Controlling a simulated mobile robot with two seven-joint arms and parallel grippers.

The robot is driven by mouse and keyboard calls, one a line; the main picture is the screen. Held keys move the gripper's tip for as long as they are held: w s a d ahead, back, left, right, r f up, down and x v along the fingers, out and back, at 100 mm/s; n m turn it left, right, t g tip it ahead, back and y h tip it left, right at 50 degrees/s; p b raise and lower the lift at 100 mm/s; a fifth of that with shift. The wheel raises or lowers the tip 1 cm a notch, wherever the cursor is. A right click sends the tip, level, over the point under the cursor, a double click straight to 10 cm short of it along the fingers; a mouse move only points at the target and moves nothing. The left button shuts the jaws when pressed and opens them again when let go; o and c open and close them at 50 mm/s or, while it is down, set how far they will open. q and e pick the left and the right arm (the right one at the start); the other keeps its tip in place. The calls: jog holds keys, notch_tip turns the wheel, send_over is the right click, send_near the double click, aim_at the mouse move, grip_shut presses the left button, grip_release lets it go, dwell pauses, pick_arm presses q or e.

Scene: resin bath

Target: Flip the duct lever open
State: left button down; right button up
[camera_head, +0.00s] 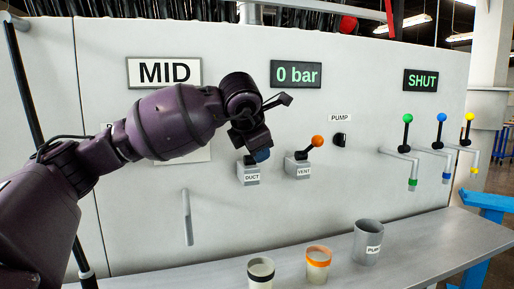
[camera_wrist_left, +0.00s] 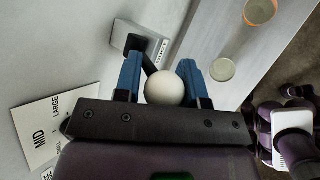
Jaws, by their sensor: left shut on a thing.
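The duct lever has a grey base labelled DUCT (camera_head: 248,176) on the white wall panel. Its white ball knob (camera_wrist_left: 165,87) and dark stem (camera_wrist_left: 150,63) show in the left wrist view. My left gripper (camera_head: 262,157) is at the lever, above its base. Its blue fingers (camera_wrist_left: 160,70) stand on either side of the knob, shut on it. In the head view my gripper hides the knob and most of the stem. My right gripper is not in view.
The vent lever (camera_head: 317,142) with an orange knob is close on the right, then a black pump knob (camera_head: 340,140). Displays read MID (camera_head: 164,72), 0 bar (camera_head: 296,74) and SHUT (camera_head: 420,80).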

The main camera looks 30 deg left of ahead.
pick_arm(q)
jog(key=shift+d+f, duration=0.1)
jog(key=shift+f, duration=0.55)
jog(key=c, duration=0.9)
grip_release()
jog(key=shift+s, duration=0.1)
jog(key=shift+o, duration=0.2)
jog(key=shift+r, duration=0.25)
jog(key=shift+s+r, duration=0.2)
jog(key=shift+r, duration=0.25)
jog(key=v, duration=0.9)
jog(key=shift+s+r, duration=0.2)
jog(key=shift+d, duration=0.1)
